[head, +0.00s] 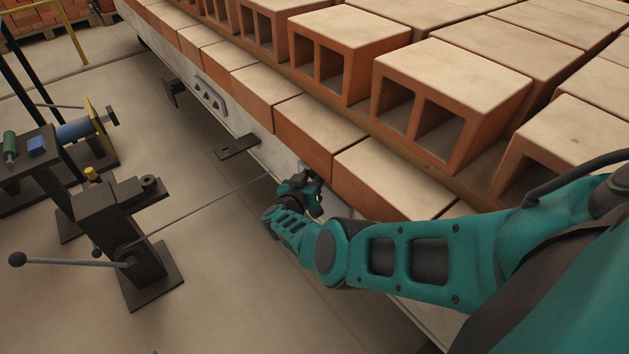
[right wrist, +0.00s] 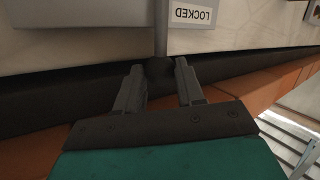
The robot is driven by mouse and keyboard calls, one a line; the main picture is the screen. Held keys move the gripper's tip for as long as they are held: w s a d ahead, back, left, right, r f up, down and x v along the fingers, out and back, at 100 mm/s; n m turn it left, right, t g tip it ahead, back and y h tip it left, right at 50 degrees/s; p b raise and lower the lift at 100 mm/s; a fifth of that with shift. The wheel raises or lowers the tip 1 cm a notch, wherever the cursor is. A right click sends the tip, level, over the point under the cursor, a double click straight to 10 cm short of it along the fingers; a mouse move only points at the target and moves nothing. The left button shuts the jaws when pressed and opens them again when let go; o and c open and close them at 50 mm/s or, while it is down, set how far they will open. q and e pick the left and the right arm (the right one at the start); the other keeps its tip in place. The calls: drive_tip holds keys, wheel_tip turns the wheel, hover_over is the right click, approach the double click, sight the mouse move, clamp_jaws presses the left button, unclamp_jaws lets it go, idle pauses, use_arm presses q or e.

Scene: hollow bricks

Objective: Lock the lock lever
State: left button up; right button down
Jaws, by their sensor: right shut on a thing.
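The lock lever (right wrist: 161,32) is a grey rod with a dark round knob, seen in the right wrist view on the pale side of the brick-laden platform. A white label reading LOCKED (right wrist: 192,13), upside down in this view, sits just right of the rod. My right gripper (right wrist: 158,78) is shut on the lever's knob, one finger on each side of it. In the head view my right gripper (head: 308,184) is at the platform's side, below the front bricks, and the lever is mostly hidden there. My left gripper is not in view.
Rows of hollow bricks (head: 451,70) lie on the platform above my right arm. A dark winch-like stand (head: 112,225) with a ball-ended handle stands at left, and a thin cable runs from it to the platform side. Open floor lies below the cable.

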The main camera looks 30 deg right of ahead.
drive_tip(key=shift+w, duration=0.1)
drive_tip(key=c, duration=0.7)
unclamp_jaws()
drive_tip(key=shift+a+r+p, duration=0.1)
drive_tip(key=shift+a+p, duration=0.15)
drive_tip(key=shift+p, duration=0.1)
drive_tip(key=p+v, duration=0.6)
drive_tip(key=v, duration=0.6)
drive_tip(key=shift+s+a, duration=0.1)
drive_tip(key=shift+s, duration=0.15)
